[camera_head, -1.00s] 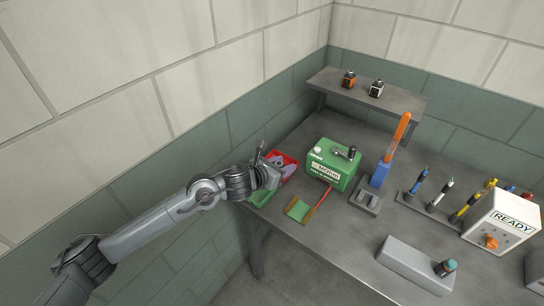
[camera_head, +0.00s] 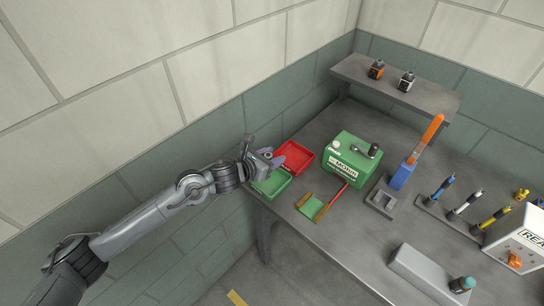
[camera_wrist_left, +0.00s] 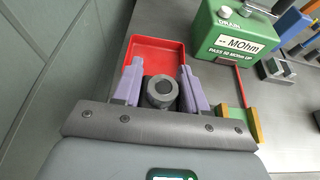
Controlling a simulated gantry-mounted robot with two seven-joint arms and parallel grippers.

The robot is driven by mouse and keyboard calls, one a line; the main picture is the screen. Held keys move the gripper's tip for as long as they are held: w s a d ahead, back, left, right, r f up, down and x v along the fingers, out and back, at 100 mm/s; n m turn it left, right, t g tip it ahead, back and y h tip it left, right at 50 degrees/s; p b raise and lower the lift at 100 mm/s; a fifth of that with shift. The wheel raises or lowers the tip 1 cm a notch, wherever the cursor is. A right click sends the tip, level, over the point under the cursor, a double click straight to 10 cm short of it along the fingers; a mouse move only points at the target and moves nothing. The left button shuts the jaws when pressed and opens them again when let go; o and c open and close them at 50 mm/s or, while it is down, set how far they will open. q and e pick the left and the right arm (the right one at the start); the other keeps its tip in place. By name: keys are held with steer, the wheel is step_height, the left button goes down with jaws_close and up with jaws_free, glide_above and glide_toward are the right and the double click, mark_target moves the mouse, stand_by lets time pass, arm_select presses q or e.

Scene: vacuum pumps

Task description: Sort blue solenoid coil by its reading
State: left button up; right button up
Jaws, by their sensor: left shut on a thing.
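My left gripper (camera_head: 272,158) has purple fingers and is by the trays at the table's left end. In the left wrist view the fingers (camera_wrist_left: 161,92) are shut on a dark grey round part with a hole, probably the solenoid coil (camera_wrist_left: 160,90); no blue shows on it. A red tray (camera_head: 304,166) lies beyond the fingers and looks empty; it also shows in the left wrist view (camera_wrist_left: 158,45). A green tray (camera_head: 281,190) sits nearer, partly behind the gripper. The green MOhm tester (camera_head: 342,168) reads "--" and is marked "PASS 50 MOhm UP". My right gripper is out of view.
A green pad with yellow edges (camera_head: 311,207) and a red lead lies before the tester. A blue stand with an orange handle (camera_head: 402,176), a rack of pens (camera_head: 466,213), a READY box (camera_head: 520,243) and a grey block (camera_head: 428,274) stand rightward. Two small parts sit on the shelf (camera_head: 420,98).

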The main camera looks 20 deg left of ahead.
arm_select(q)
steer(key=shift+f+b, duration=2.4)
steer(key=shift+f, duration=0.1)
steer(key=shift+f, duration=0.15)
steer(key=shift+f+b, duration=0.6)
steer(key=shift+b, duration=0.15)
steer(key=shift+f+b, duration=0.3)
steer(key=o, duration=1.3)
steer(key=shift+r, duration=0.15)
